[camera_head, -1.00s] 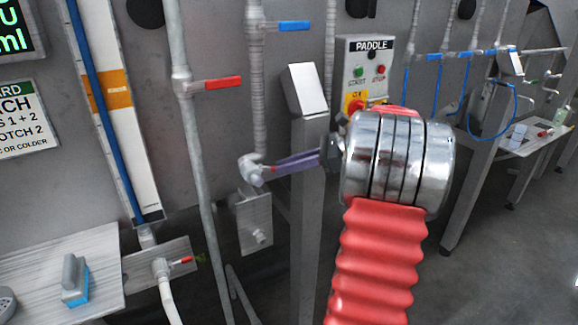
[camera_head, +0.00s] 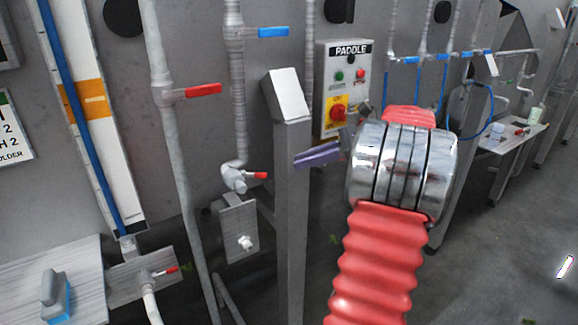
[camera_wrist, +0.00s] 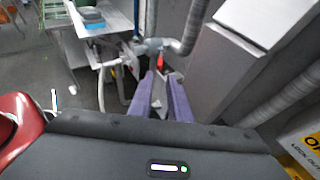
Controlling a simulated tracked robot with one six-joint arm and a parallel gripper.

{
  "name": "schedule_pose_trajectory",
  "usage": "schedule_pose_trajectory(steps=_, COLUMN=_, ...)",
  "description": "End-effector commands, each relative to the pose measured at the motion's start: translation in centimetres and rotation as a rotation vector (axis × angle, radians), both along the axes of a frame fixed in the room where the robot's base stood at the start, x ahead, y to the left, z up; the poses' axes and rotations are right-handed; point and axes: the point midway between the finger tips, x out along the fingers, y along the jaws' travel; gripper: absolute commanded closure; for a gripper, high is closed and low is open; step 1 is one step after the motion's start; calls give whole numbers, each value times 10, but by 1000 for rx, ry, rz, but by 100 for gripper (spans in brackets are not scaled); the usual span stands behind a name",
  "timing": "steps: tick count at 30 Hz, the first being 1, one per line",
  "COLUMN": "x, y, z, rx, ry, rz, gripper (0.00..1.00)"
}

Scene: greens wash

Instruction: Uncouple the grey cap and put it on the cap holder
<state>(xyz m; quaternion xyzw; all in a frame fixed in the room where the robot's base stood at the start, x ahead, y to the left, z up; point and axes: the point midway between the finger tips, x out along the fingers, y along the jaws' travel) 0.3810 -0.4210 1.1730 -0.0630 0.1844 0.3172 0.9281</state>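A hose-like ribbed pipe ends low in a pale grey fitting (camera_head: 234,179) with a red lever; this end seems to carry the grey cap, but I cannot make out a separate cap. Below it a grey plate (camera_head: 232,222) bears a pale stub (camera_head: 245,243), apparently the cap holder. My gripper (camera_head: 302,159) has purple fingers and hangs right of the fitting, apart from it, in front of a steel post. In the wrist view my gripper (camera_wrist: 161,78) shows a gap between its fingers and looks empty. The fitting (camera_wrist: 150,46) lies beyond the fingertips.
The steel post (camera_head: 292,200) with a slanted top stands close to my gripper. A red-handled valve (camera_head: 203,90) and vertical pipe are to the left. A PADDLE control box (camera_head: 342,90) is behind my arm. A bench with a blue-based brush (camera_head: 55,298) is lower left.

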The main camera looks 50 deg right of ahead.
Motion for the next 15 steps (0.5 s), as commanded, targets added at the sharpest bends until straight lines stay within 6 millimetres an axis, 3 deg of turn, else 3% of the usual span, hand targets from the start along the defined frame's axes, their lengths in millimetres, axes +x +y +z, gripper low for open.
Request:
schedule_pose_trajectory(steps=6, x=-22, y=-18, z=11, rx=-1, ry=1, rz=-1, gripper=83)
schedule_pose_trajectory(steps=15, x=-29, y=-22, z=14, rx=0, ry=1, rz=0, gripper=83)
